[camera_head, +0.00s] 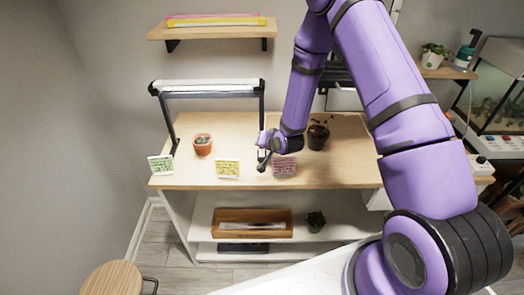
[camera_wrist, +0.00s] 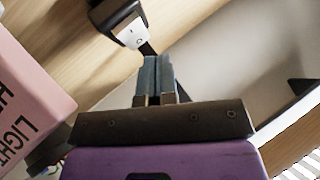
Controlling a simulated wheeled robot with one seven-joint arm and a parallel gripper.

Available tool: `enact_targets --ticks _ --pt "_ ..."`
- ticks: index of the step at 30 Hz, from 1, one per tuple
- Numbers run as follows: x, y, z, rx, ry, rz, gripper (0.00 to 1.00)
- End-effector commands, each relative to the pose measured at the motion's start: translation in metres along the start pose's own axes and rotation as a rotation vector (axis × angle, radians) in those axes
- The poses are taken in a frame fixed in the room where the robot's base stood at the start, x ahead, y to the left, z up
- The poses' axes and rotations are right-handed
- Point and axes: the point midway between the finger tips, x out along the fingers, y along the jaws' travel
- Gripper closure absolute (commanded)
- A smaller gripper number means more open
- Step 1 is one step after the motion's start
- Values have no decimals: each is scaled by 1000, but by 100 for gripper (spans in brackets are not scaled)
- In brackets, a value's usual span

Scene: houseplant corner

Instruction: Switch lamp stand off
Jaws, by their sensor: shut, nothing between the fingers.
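The lamp stand (camera_head: 209,88) is a black frame with a white bar across its top, standing on the wooden table. I cannot tell whether it is lit. Its right post comes down by my gripper (camera_head: 262,161). In the wrist view, a white rocker switch (camera_wrist: 132,38) with small marks sits on the stand's black foot. My gripper also shows there (camera_wrist: 157,62); its two grey fingers are together and empty. The fingertips are just below and right of the switch; I cannot tell whether they touch anything. In the head view the switch is hidden or too small to make out.
A pink card (camera_head: 284,167) stands just right of my gripper and is large in the wrist view (camera_wrist: 32,88). A yellow card (camera_head: 227,169) and a green card (camera_head: 161,165) stand along the table's front. Potted plants are at left (camera_head: 203,149) and right (camera_head: 318,142).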

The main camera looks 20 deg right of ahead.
Motion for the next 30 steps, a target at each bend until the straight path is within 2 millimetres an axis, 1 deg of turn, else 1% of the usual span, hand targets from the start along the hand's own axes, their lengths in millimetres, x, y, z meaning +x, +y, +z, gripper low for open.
enact_targets --ticks 5,30 --pt "4 3 3 0 -1 0 100" --pt "7 5 5 0 0 0 100"
